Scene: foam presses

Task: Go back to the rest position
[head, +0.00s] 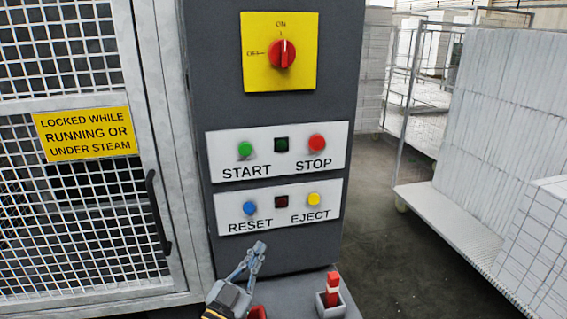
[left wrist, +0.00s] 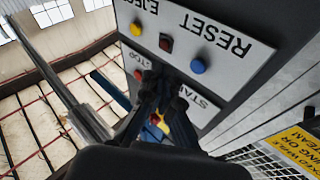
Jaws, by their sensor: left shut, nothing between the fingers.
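My left gripper (head: 258,247) is in the lower middle of the head view, below the RESET and EJECT plate (head: 278,208). Its fingers are shut and hold nothing. It appears apart from the buttons. In the left wrist view the dark fingers (left wrist: 163,82) are in front of the upside-down panel, overlapping the START plate (left wrist: 190,100) in the picture. My right gripper is in neither view.
The dark control column (head: 275,110) carries a red rotary switch (head: 282,54) turned to ON. A mesh door (head: 85,220) with a black handle (head: 158,212) is left. A red-and-white object (head: 332,289) stands in a grey holder. A loaded cart (head: 445,215) stands right; floor between is clear.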

